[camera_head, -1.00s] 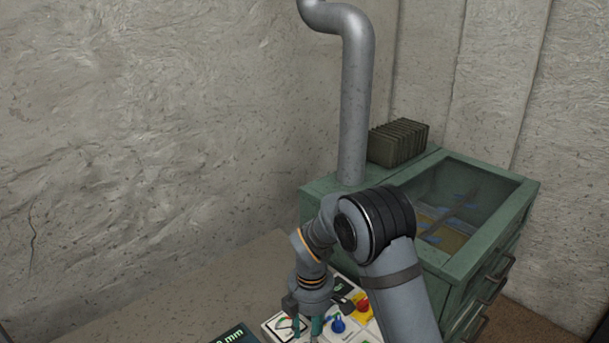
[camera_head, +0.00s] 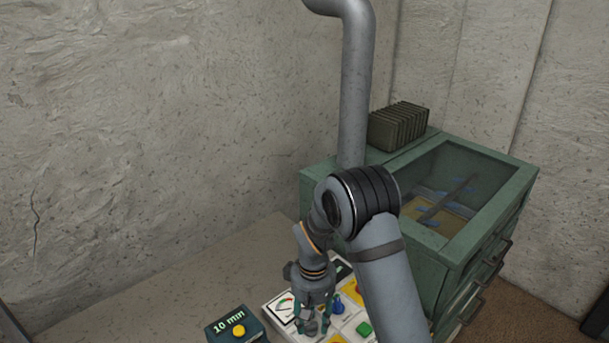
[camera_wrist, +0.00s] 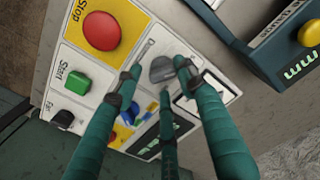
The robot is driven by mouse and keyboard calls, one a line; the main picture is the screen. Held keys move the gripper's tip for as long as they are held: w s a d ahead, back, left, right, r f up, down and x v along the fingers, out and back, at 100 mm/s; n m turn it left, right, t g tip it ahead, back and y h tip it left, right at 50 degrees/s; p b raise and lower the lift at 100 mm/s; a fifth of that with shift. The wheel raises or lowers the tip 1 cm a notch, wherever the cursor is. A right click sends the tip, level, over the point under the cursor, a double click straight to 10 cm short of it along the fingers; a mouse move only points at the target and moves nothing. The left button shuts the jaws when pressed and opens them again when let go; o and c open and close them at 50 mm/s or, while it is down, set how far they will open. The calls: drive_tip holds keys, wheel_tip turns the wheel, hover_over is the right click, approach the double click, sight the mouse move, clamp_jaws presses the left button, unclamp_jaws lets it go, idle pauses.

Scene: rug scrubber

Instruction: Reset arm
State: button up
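My gripper (camera_head: 314,322) is low over the white control panel (camera_head: 278,308) in the head view. In the wrist view my gripper (camera_wrist: 160,78) has three teal fingers spread apart. A grey knob (camera_wrist: 162,70) lies between the fingertips, with visible gaps beside it; whether any finger touches it I cannot tell. The panel also carries a red Stop button (camera_wrist: 101,30), a green Start button (camera_wrist: 77,82), a black knob (camera_wrist: 63,118) and a blue knob (camera_head: 337,307). The fingers hide part of the panel.
A dark box (camera_head: 228,326) reading "10 mm" with a yellow button stands left of the panel. A green cabinet (camera_head: 318,188) with a glass top, a grey pipe (camera_head: 355,90) and stacked dark plates (camera_head: 398,127) is behind.

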sight(312, 323)
drive_tip(key=shift+r+m, duration=0.15)
drive_tip(key=shift+m, duration=0.65)
wheel_tip(312, 323, up, 7)
drive_tip(key=shift+f+b, duration=0.1)
drive_tip(key=shift+b, duration=0.3)
drive_tip(key=shift+r, duration=0.2)
